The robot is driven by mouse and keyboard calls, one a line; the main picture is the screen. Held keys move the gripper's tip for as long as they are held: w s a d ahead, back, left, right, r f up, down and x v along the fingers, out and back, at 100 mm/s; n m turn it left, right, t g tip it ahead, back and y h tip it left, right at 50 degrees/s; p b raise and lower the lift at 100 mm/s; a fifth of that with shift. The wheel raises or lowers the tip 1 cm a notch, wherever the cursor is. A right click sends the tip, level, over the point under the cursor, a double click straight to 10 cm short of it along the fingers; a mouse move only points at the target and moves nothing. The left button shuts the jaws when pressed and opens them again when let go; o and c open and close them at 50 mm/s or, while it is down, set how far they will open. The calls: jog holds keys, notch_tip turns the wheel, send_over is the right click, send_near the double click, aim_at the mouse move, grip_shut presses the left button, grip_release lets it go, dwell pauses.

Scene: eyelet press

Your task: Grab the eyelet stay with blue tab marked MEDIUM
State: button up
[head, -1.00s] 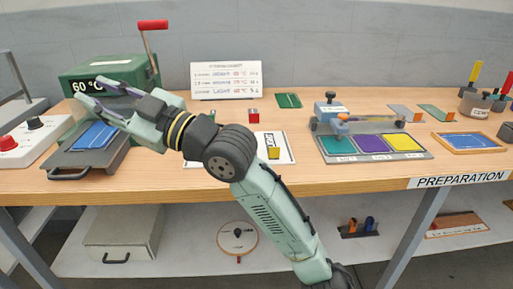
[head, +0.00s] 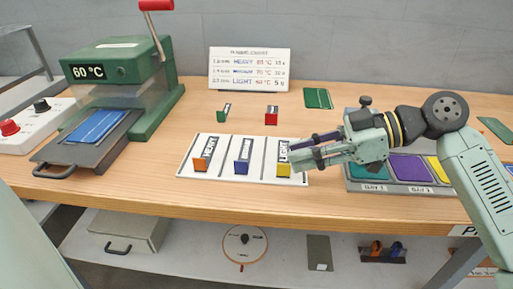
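The eyelet stay with the blue tab (head: 241,167) stands on the middle lane of a white board (head: 218,162). The lane's printed word is too small to read surely; its neighbours read HEAVY and LIGHT. An orange-tab piece (head: 200,164) is on the left lane and a yellow-tab piece (head: 283,169) on the right lane. My gripper (head: 291,151) reaches in from the right, with its fingertips over or near the LIGHT lane, right of the blue tab. Its two fingers are apart with nothing seen between them. The fingers partly cover the board's right edge.
A green press (head: 115,68) reading 60 °C, with a blue piece (head: 98,126) on its plate, stands left. Small green (head: 224,112) and red (head: 271,116) blocks stand behind the board. A tray of coloured pads (head: 410,168) lies right, under my arm. Wood before the board is clear.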

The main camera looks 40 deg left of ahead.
aim_at(250, 174)
jog(key=p+x, duration=0.1)
jog(key=x, duration=0.4)
jog(key=shift+s+a, duration=0.15)
jog(key=shift+s, duration=0.15)
jog(key=x, duration=0.1)
jog(key=p+x, duration=0.1)
jog(key=x, duration=0.1)
jog(key=p+x, duration=0.1)
jog(key=shift+a+r, duration=0.15)
jog(key=shift+a, duration=0.35)
jog(key=shift+s+a, duration=0.1)
jog(key=shift+a, duration=0.15)
jog(key=shift+c, duration=0.2)
grip_shut()
